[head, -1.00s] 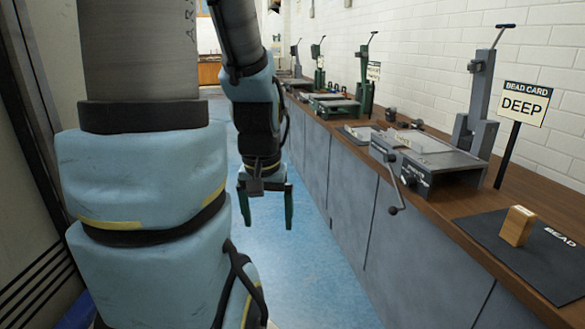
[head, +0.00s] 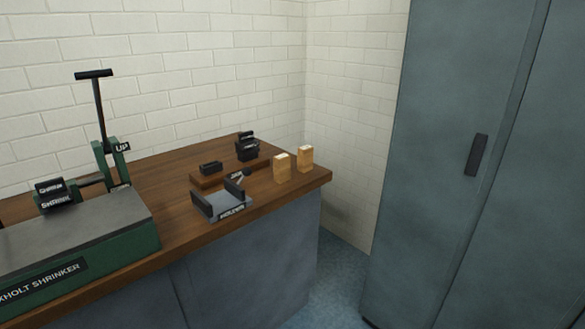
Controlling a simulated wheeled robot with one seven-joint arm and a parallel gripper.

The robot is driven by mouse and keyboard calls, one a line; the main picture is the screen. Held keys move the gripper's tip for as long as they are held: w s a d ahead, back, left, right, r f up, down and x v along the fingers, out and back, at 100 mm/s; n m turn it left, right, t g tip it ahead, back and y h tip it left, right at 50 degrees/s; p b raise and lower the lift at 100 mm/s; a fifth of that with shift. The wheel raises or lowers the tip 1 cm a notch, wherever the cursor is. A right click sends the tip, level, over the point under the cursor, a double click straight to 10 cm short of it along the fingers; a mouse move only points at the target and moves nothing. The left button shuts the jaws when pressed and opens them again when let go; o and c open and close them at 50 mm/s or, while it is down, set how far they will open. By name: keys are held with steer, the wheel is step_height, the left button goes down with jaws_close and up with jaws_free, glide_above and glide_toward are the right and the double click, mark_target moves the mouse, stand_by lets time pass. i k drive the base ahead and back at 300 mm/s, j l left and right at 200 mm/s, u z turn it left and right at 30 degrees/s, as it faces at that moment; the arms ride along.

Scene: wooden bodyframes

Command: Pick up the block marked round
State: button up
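Two wooden blocks stand upright near the right end of the brown bench in the head view. The nearer left block (head: 282,168) and the right block (head: 305,159) stand close together near the bench corner. Each has a small pale patch at its top, but no marking on them can be read, so I cannot tell which is marked round. My gripper is out of view.
The wooden bench (head: 155,171) holds a green shrinker machine (head: 80,240) at left, a grey open holder (head: 222,203), and black tools on a small wooden board (head: 207,180). A tall grey-green cabinet (head: 440,200) stands right. Blue floor (head: 335,275) shows between.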

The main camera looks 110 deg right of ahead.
mark_target(283, 162)
steer(key=k+l+z, duration=0.1)
steer(key=k+z, duration=0.25)
steer(key=k+l+z, duration=0.15)
steer(key=z, duration=0.2)
steer(key=k+l+z, duration=0.15)
steer(key=k+l, duration=0.6)
steer(key=k, duration=0.1)
